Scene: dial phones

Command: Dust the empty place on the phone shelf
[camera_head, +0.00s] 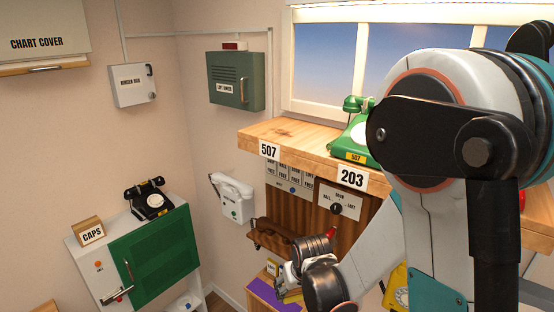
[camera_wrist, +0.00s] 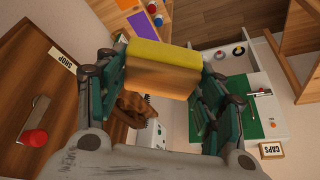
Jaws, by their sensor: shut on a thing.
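The wooden phone shelf (camera_head: 262,128) runs below the window, with labels 507 (camera_head: 269,150) and 203 (camera_head: 352,178) on its front edge. A green dial phone (camera_head: 356,140) tagged 507 stands on it, behind and near the 203 label. The shelf top (camera_head: 288,130) above the 507 label is bare. My gripper (camera_head: 287,280) is low, below the shelf, partly hidden by my own arm. In the wrist view my gripper (camera_wrist: 160,78) is shut on a block (camera_wrist: 162,72), yellow on one face and orange-brown on another, like a sponge.
A black dial phone (camera_head: 149,199) stands on the cabinet with the green door (camera_head: 155,258). A yellow phone (camera_head: 396,290) is partly hidden behind my arm. A red-knobbed lever (camera_wrist: 35,138) is near in the wrist view.

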